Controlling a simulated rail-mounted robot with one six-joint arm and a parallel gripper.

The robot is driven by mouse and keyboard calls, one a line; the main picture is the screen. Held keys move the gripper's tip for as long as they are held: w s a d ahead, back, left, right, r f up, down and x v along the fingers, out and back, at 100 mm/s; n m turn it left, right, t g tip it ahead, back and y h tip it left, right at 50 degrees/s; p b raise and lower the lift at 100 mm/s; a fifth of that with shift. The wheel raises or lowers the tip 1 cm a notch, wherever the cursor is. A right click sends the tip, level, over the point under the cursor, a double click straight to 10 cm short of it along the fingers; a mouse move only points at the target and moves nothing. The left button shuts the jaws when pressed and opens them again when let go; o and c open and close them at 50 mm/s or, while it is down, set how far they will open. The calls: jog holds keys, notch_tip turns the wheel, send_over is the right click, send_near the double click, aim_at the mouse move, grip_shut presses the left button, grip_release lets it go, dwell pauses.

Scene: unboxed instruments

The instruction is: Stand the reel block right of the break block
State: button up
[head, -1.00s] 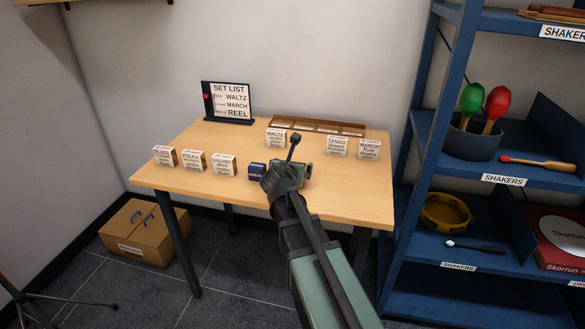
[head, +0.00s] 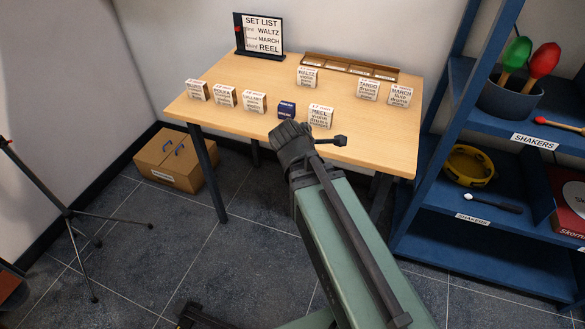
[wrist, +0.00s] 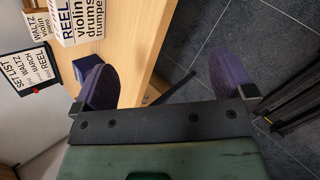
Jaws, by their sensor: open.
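The white reel block (head: 320,117) stands upright near the table's front edge, its printed face to the front. It stands just right of the small dark blue block (head: 287,110), which I take for the break block; its label is too small to read. In the wrist view the reel block (wrist: 76,22) is at upper left, and the blue block (wrist: 86,66) is partly hidden by a finger. My gripper (head: 284,134) is in front of the table edge, apart from both blocks. Its purple fingers (wrist: 163,75) are wide apart with nothing between them.
Several white blocks, such as the one at left (head: 197,90), stand along the front left of the table (head: 390,133). The Waltz block (head: 307,77) stands before a brown rack (head: 398,77). The set list board (head: 259,36) is behind. Blue shelves (head: 440,165) flank the right.

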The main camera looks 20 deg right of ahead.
jog(key=s+a+f+m+g+y, duration=0.4)
jog(key=s+a+m, duration=0.4)
jog(key=m, duration=0.7)
jog(key=shift+s+a+f+g+y, duration=0.25)
jog(key=shift+a+g+y, duration=0.55)
jog(key=shift+y, duration=0.3)
